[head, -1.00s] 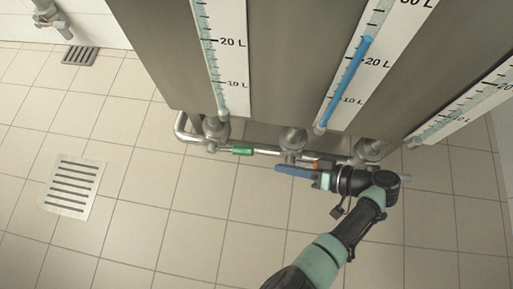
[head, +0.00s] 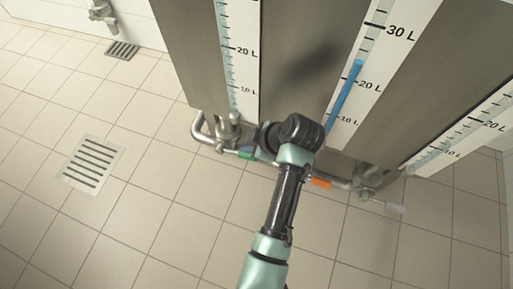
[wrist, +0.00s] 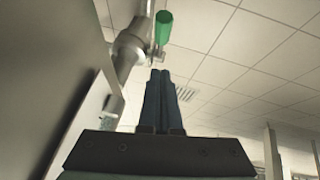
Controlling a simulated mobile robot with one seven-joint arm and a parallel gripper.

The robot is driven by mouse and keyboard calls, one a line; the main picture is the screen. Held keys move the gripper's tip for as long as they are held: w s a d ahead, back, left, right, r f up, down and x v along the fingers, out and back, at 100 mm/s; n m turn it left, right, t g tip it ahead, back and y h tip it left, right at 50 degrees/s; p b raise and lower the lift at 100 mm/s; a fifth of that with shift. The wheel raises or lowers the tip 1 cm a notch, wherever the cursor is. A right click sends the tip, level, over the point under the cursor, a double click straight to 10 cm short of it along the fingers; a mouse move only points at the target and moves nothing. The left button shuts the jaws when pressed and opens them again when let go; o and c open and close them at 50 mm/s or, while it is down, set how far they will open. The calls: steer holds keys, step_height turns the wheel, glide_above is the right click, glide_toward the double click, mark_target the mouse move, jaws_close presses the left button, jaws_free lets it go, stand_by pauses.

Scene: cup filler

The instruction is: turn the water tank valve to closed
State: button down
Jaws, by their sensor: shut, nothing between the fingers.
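A green valve handle (head: 246,153) shows at the pipe under the left gauge, just left of my arm's end. In the wrist view, the green handle (wrist: 163,27) sticks out beside a metal valve body (wrist: 131,44). My gripper (wrist: 160,74) is shut and empty, its tips just below the handle in that picture with a small visible gap. An orange valve handle (head: 320,183) lies along the pipe to the right. Which tank is the water tank is not readable.
Metal tanks carry a left gauge (head: 240,60), a middle gauge (head: 375,75) with a blue column and a right gauge (head: 470,128). A metal pipe (head: 198,127) runs below them. The tiled floor in front is open, with a drain grate (head: 91,164).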

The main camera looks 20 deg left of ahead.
steer(key=b, duration=0.3)
glide_above(247, 158)
step_height(247, 158, down, 4)
steer(key=shift+f, duration=0.25)
steer(key=shift+w+d+f+b, duration=0.1)
steer(key=shift+d+f+b, duration=0.25)
steer(key=shift+f+b, duration=0.35)
steer(key=shift+d+f+p, duration=0.15)
steer(key=shift+d+f, duration=0.25)
steer(key=shift+f, duration=0.4)
steer(key=shift+d+f+p, duration=0.15)
steer(key=shift+d+f, duration=0.25)
steer(key=shift+f, duration=0.35)
